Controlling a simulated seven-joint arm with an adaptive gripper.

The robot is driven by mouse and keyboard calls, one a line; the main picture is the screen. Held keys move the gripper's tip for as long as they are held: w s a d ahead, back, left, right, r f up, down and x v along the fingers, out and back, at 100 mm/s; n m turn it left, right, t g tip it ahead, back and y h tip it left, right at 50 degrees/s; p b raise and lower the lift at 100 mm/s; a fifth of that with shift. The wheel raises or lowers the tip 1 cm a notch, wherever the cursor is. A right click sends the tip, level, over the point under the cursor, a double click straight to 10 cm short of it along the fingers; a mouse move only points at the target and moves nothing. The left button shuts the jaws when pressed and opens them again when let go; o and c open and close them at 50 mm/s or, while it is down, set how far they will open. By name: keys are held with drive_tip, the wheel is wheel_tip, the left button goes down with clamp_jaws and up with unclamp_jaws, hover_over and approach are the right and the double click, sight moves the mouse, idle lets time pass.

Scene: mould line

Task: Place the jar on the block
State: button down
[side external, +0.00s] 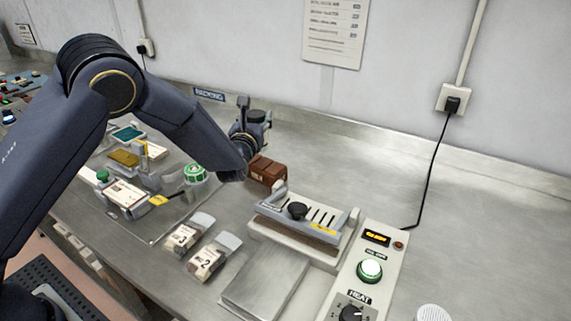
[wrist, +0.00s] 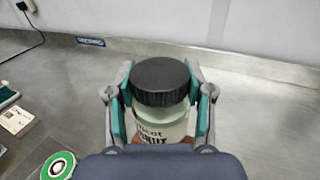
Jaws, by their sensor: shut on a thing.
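The jar has a black lid and a pale body with a printed label, seen upright in the wrist view (wrist: 162,85). My gripper (wrist: 160,92) is shut around it, with a teal-padded finger on each side. In the side external view, my gripper (side external: 246,138) is near the back of the bench, and the jar's dark lid (side external: 258,116) shows beyond it. The brown block (side external: 267,171) is just below and right of the gripper in the picture. The jar's base is hidden, so I cannot tell whether it touches the block.
A sealing machine (side external: 298,217) with a black knob stands right of the block, beside a control box (side external: 369,270) with a green button. A tray (side external: 150,238) with packets and a green-and-white roll (side external: 194,173) lies left. The bench behind the machine is clear.

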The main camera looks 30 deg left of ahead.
drive_tip(key=shift+w+f, duration=0.95)
drive_tip(key=shift+f, duration=0.2)
drive_tip(key=shift+w+f, duration=0.1)
drive_tip(key=shift+f, duration=1.45)
drive_tip(key=shift+f, duration=0.1)
drive_tip(key=shift+c, duration=2.2)
unclamp_jaws()
drive_tip(key=shift+f, duration=0.1)
